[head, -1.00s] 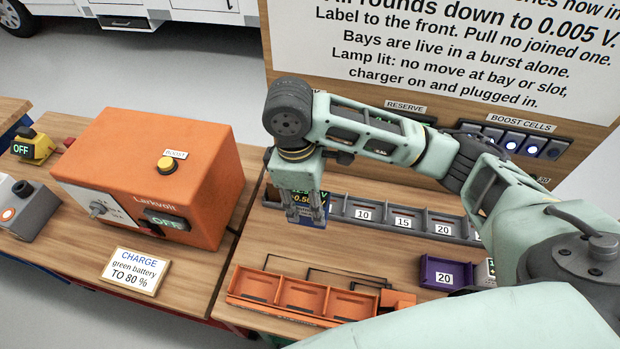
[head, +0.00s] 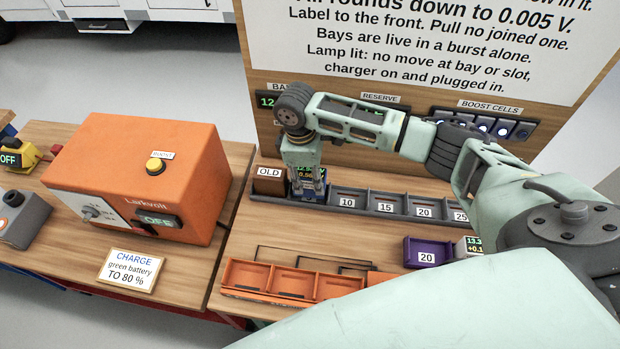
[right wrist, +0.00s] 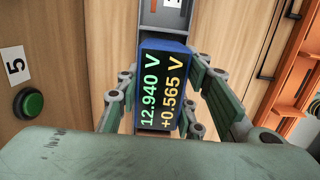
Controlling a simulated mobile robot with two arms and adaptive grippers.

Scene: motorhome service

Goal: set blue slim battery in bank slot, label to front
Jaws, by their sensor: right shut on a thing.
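A blue slim battery (right wrist: 183,48) carries a dark readout face with 12.940 V and +0.565 V in the right wrist view. My right gripper (head: 308,194) is shut on it, with fingers on both sides. In the head view the fingers and wrist hide most of the battery. It is at the grey rack (head: 372,212), between the brown OLD block (head: 270,181) and the compartment labelled 10. I cannot tell whether it is seated or held above. The rack also shows behind the battery in the right wrist view (right wrist: 168,14). My left gripper is not in view.
An orange compartment tray (head: 285,279) lies in front of the rack. The orange charger (head: 135,170) reads OFF. The sign board (head: 420,40) rises behind the rack.

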